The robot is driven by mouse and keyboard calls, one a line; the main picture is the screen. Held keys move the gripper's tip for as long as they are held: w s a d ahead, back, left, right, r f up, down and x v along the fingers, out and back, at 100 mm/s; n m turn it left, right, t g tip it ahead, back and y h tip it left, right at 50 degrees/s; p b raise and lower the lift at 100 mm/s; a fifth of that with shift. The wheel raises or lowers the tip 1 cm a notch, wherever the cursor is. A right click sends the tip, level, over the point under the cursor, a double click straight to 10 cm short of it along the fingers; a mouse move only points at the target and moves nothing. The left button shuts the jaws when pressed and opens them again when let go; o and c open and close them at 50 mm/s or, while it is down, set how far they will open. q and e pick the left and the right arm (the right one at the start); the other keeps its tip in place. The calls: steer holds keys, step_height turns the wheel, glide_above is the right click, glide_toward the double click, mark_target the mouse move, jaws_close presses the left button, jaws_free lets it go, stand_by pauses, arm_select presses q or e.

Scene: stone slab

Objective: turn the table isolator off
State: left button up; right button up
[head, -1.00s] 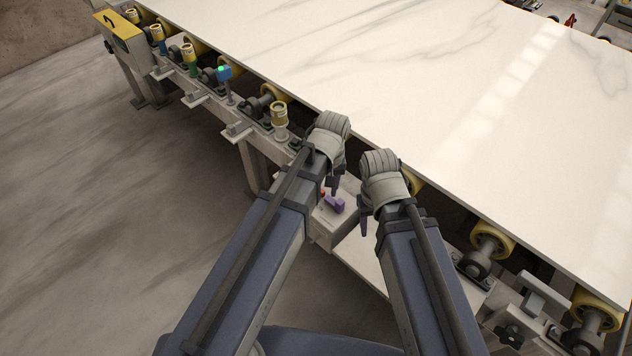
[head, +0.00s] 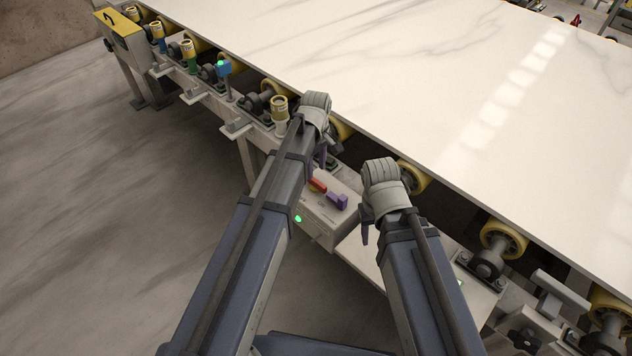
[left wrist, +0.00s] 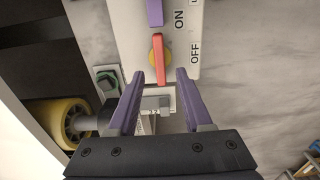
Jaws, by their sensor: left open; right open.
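The isolator box (head: 323,220) is a pale box under the slab's near edge. On its top are a red handle (head: 317,186) on a yellow base and a purple handle (head: 338,201). In the left wrist view, the red handle (left wrist: 158,60) lies lengthwise between and just beyond the fingertips, beside ON and OFF lettering. The purple handle (left wrist: 155,12) is cut by the top edge. My left gripper (left wrist: 160,76) is open, its purple fingers either side of the red handle's end; contact cannot be told. My right gripper (head: 366,226) is open and empty, right of the box.
A large white slab (head: 400,90) lies on yellow rollers (head: 503,240) behind both grippers. A green lamp (head: 298,218) glows on the box. Open floor lies left.

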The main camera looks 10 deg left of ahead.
mark_target(316, 180)
arm_select(q)
step_height(316, 180, down, 5)
steer(key=b, duration=0.4)
steer(key=shift+f, duration=0.2)
arm_select(e)
step_height(316, 180, down, 5)
steer(key=shift+f, duration=0.15)
arm_select(q)
steer(key=shift+r, duration=0.1)
steer(key=shift+c, duration=0.2)
jaws_close()
